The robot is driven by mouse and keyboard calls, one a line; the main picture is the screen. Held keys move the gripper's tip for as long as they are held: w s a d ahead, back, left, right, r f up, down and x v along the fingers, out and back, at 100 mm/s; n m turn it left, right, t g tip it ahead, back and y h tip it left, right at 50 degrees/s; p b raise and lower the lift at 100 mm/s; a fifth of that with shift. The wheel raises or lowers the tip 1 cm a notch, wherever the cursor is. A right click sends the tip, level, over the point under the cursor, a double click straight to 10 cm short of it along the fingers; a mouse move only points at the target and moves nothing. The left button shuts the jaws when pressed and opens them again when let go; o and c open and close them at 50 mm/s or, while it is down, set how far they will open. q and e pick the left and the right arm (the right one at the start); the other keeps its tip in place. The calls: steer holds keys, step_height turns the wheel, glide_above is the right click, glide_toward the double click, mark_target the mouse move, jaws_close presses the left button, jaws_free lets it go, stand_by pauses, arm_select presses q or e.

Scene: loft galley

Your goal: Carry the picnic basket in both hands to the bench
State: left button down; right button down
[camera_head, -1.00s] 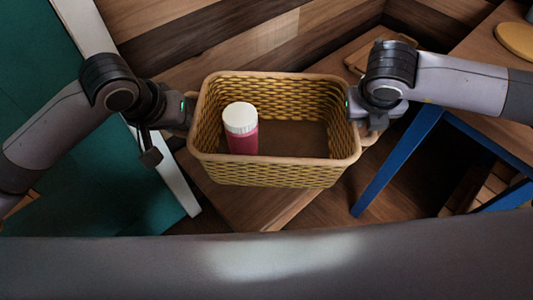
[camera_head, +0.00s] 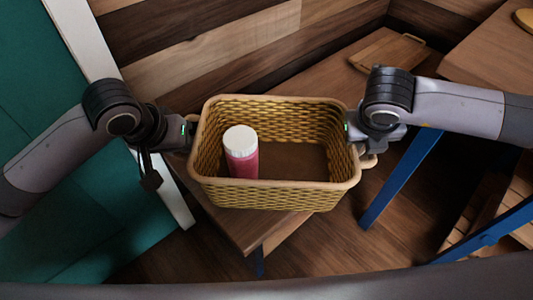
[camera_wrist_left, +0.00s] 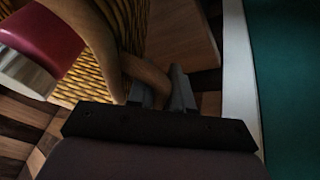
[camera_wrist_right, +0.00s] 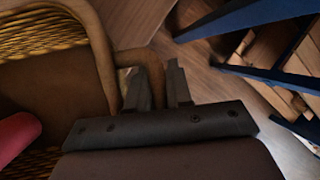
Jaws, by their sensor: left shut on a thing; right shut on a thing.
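The yellow woven picnic basket (camera_head: 275,195) is upright and about level in the middle of the head view. It holds a red bottle with a white lid (camera_head: 241,152), standing at its left side. My left gripper (camera_head: 188,134) is shut on the basket's left handle, which shows between the fingers in the left wrist view (camera_wrist_left: 133,70). My right gripper (camera_head: 353,134) is shut on the right handle, also seen in the right wrist view (camera_wrist_right: 150,62). The wooden bench (camera_head: 243,228) lies below and behind the basket, partly hidden by it. I cannot tell any gap between them.
A wooden board with a handle (camera_head: 388,52) lies on the bench's far part. A table with blue legs (camera_head: 402,178) stands at the right. A teal panel with a white edge (camera_head: 85,70) is at the left. A plank wall (camera_head: 220,45) is behind.

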arm_select(q)
steer(key=shift+a+f, duration=0.1)
steer(key=shift+f, duration=0.3)
arm_select(e)
steer(key=shift+d+f, duration=0.1)
steer(key=shift+f, duration=0.3)
